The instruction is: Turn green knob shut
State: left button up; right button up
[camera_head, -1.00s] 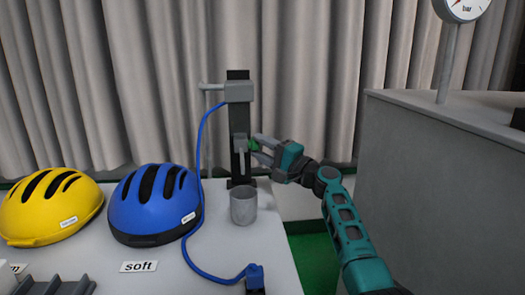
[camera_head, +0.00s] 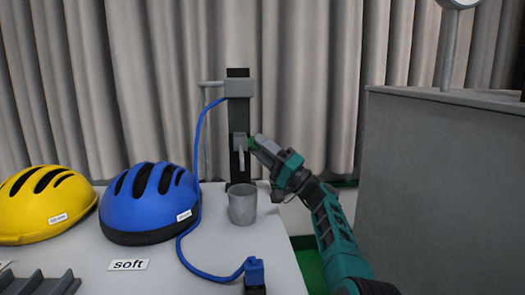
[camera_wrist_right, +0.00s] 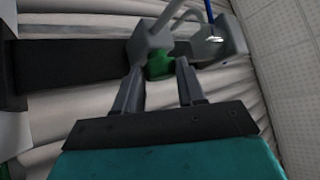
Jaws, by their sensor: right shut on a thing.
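The small green knob (camera_head: 252,143) sits on the right side of a grey valve body (camera_head: 240,142) on a dark upright post (camera_head: 238,165). My right gripper (camera_head: 257,144) reaches it from the right and is shut on it. In the right wrist view the green knob (camera_wrist_right: 160,66) shows between the tips of the two fingers of my right gripper (camera_wrist_right: 161,80). Part of the knob is hidden by the fingers. My left gripper is not in view.
A grey cup (camera_head: 242,207) stands at the post's foot. A blue hose (camera_head: 196,150) runs down from the upper block (camera_head: 239,88) to a blue fitting (camera_head: 254,270). Blue (camera_head: 150,205) and yellow (camera_head: 45,207) helmets lie left. A large grey box (camera_head: 440,190) stands right.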

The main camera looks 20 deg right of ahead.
jog(key=shift+n+g+y, duration=0.3)
jog(key=shift+n+y, duration=0.6)
jog(key=shift+n, duration=0.1)
jog(key=o, duration=1.1)
jog(key=shift+c, duration=0.2)
jog(key=shift+d+f, duration=0.1)
jog(key=v, duration=1.2)
jog(key=shift+s+d+f+p, duration=0.2)
jog(key=shift+s+p, duration=0.1)
jog(key=shift+p, duration=0.1)
jog(key=shift+c, duration=0.2)
